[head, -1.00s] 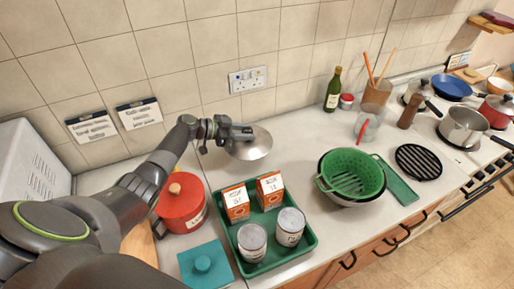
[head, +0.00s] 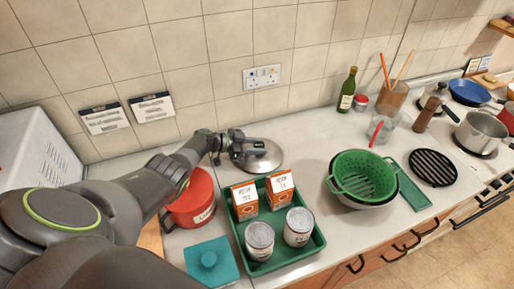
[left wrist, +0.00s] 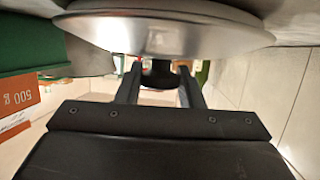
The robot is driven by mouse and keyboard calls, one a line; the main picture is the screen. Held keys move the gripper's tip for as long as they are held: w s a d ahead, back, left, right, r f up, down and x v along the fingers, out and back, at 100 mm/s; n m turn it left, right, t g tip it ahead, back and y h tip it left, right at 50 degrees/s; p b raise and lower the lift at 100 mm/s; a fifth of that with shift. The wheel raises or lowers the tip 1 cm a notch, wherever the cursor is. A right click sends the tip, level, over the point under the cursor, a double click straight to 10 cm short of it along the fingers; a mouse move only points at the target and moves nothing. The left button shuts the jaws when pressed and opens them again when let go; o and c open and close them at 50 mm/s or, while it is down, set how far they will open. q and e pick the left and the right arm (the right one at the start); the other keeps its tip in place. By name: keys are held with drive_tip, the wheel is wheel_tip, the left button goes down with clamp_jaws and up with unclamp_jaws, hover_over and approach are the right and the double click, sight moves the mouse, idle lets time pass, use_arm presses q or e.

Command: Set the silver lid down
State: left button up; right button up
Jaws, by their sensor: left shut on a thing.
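The silver lid (head: 262,160) is round and shiny, with a dark knob. It is level, low over the counter behind the green tray; I cannot tell whether its rim touches the counter. My left gripper (head: 249,143) is shut on the knob, above the lid. In the left wrist view, the lid (left wrist: 165,35) spans the top of the picture, and the black knob (left wrist: 158,75) sits between my left fingers (left wrist: 159,88). My right gripper is not in view.
The green tray (head: 316,241) holds two orange-and-white cartons and two tins. A green colander (head: 362,175) stands right. Counter between lid and bottle (head: 347,90) is clear.

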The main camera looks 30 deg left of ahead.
use_arm(q)
drive_tip(key=shift+f, duration=0.1)
drive_tip(key=o, duration=1.1)
